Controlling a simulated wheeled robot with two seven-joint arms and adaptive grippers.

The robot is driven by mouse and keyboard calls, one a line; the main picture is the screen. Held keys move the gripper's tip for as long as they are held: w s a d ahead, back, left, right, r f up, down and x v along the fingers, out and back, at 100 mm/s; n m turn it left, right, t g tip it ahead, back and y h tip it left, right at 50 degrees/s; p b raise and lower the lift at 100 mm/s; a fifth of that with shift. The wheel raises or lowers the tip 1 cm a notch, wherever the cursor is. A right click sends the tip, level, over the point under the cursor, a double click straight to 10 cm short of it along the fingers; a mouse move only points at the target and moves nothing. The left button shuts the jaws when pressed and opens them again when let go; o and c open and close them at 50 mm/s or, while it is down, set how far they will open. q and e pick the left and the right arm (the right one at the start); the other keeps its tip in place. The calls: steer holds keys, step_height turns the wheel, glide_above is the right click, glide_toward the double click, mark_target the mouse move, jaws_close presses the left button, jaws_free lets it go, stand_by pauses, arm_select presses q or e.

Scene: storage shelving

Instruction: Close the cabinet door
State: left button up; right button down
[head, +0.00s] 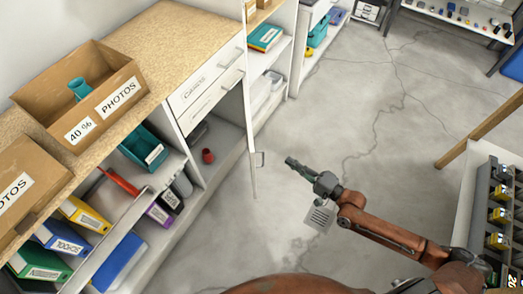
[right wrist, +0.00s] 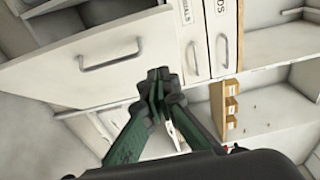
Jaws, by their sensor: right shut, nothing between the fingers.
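The white cabinet door (head: 250,122) stands open. In the head view it shows nearly edge-on, jutting out from the cabinet below the drawers, with its bar handle (head: 260,159) on the right side. A white panel (right wrist: 50,72) with a bar handle (right wrist: 112,54), which looks like this door, fills the upper left of the right wrist view. My right gripper (head: 289,161) is shut and empty, to the right of the handle and apart from it in the head view. Its green fingers (right wrist: 155,82) meet in front of the panel; I cannot tell whether they touch it. My left gripper is not in view.
The open compartment holds a red cup (head: 208,156). Two labelled drawers (head: 205,85) sit above it. Cardboard boxes (head: 115,72) stand on the counter, with binders (head: 70,245) below. A rack with yellow bins (head: 498,215) stands at right. The floor (head: 330,110) between is clear.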

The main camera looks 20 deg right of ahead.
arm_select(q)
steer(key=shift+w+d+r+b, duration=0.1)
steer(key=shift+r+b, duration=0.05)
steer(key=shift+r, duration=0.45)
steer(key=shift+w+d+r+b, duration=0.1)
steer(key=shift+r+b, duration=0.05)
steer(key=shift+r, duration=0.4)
arm_select(e)
steer(key=s+a+x, duration=0.1)
steer(key=a+x, duration=0.1)
steer(key=x, duration=1)
steer(key=shift+s+a, duration=0.2)
steer(key=shift+a, duration=0.1)
